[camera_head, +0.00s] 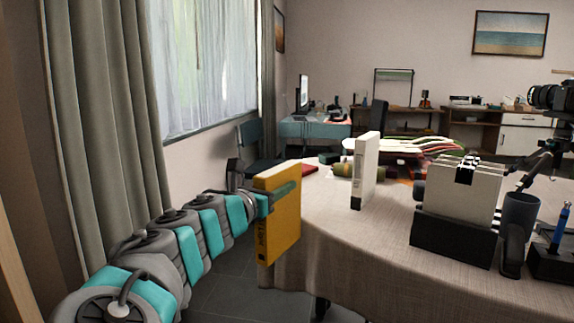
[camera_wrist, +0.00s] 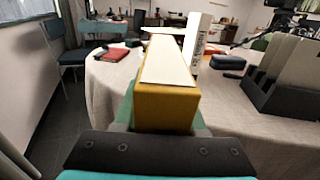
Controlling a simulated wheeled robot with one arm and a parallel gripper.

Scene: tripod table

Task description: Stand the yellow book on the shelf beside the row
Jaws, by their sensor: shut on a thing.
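The yellow book (camera_head: 281,230) is upright in my gripper (camera_head: 280,192), at the near left edge of the table in the head view. My gripper is shut on it, with a teal finger across its face. In the wrist view the yellow book (camera_wrist: 168,100) rises from between the jaws of my gripper (camera_wrist: 165,122), its pale page edge facing up. A white book (camera_head: 364,172) stands upright on the table, to the right of and apart from the yellow one; it also shows in the wrist view (camera_wrist: 196,42). I cannot make out a separate shelf.
A black holder (camera_head: 452,240) with several pale upright slabs (camera_head: 462,192) stands at the table's right, beside a dark cup (camera_head: 520,216). A red book (camera_wrist: 111,55) lies flat at the table's left. Tablecloth (camera_head: 375,240) between the white book and holder is clear.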

